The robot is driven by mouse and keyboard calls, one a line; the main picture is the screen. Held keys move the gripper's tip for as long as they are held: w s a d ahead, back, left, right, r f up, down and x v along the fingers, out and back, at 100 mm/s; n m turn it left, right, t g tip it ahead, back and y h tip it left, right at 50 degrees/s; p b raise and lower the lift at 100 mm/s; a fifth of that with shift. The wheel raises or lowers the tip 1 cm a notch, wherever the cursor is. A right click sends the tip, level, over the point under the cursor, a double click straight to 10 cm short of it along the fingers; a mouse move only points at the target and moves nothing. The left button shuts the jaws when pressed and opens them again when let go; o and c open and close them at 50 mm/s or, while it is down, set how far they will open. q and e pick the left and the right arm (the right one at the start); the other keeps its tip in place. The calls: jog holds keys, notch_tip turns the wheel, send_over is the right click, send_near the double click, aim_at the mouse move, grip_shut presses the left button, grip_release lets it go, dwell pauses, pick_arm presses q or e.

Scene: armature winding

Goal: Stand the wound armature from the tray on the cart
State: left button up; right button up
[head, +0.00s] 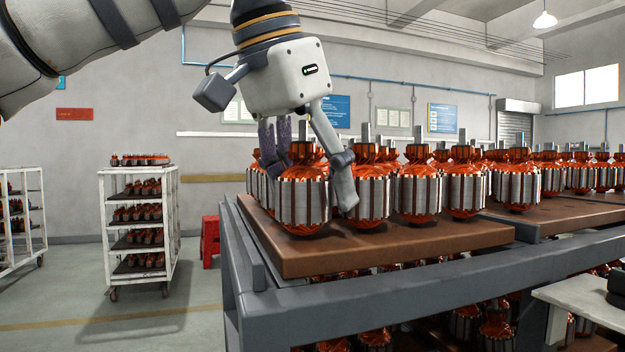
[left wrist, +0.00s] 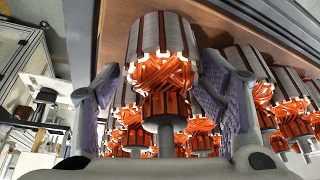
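Several wound armatures, with silver cores, orange windings and upright shafts, stand on a brown wooden tray (head: 400,240). My left gripper (head: 310,187) points down over the front-left armature (head: 303,205), with one finger on each side of it. In the left wrist view the same armature (left wrist: 165,45) lies between the two fingers of the gripper (left wrist: 162,90). A small gap shows beside it, so the fingers look open around it. The armature still stands on the tray. My right gripper is not in view.
The tray sits on a grey metal rack (head: 400,280) with more armatures below. White shelf carts (head: 172,225) loaded with armatures stand at the left, near a red stool (head: 210,240). Neighbouring armatures crowd close on the right. Open floor lies left of the rack.

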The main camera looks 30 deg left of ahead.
aim_at(299, 141)
pick_arm(q)
jog(key=shift+a, duration=0.1)
jog(key=v, duration=0.7)
jog(key=shift+s+r, duration=0.1)
jog(key=shift+r, duration=0.15)
